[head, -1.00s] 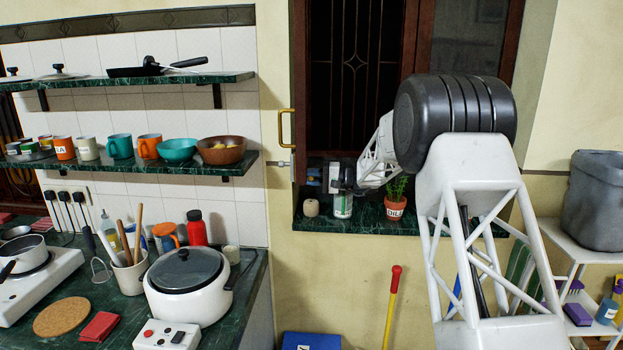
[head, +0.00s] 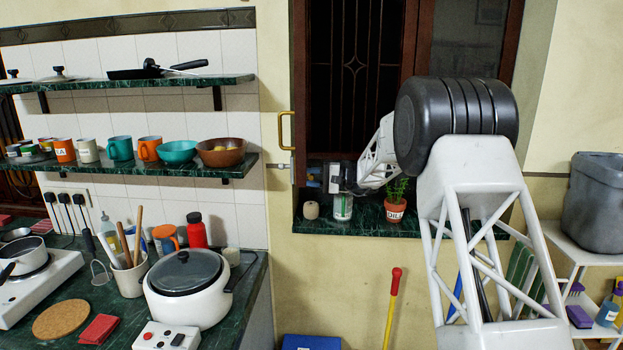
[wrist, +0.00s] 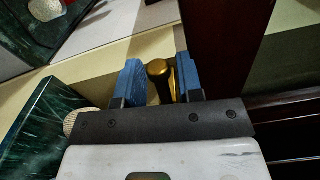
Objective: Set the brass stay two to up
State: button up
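In the wrist view my gripper (wrist: 159,78) has its two blue fingers apart, on either side of a brass piece with a rounded knob (wrist: 158,69). I cannot tell whether either finger touches it. A second brass edge shows beside the knob, close to the right finger. In the head view my gripper (head: 314,180) is small, low at the left side of the window opening, just above the green sill. A brass handle (head: 281,130) stands upright on the window's left side. Which brass part is stay two cannot be told. The stay at my fingers is too small to read in the head view.
The green sill (head: 365,222) holds a labelled jar (head: 343,207), a small pale round object (head: 311,210) and a potted plant (head: 395,211), close under my arm. The dark wooden window frame (wrist: 222,45) rises right of my fingers. A shelf with bowls is left.

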jog(key=shift+o, duration=0.2)
jog(key=shift+r, duration=0.15)
jog(key=shift+n, duration=0.3)
jog(key=shift+f+n, duration=0.4)
jog(key=d, duration=0.8)
jog(key=s+d+r+h, duration=0.1)
jog(key=s+r+h, duration=0.1)
jog(key=s, duration=0.7)
jog(key=s+d+r+h, duration=0.2)
jog(key=s+h, duration=0.1)
jog(key=s, duration=0.6)
jog(key=s+d+r+h, duration=0.2)
jog(key=s, duration=0.7)
jog(key=shift+s+r+g+h, duration=0.3)
jog(key=shift+s+r+g, duration=0.1)
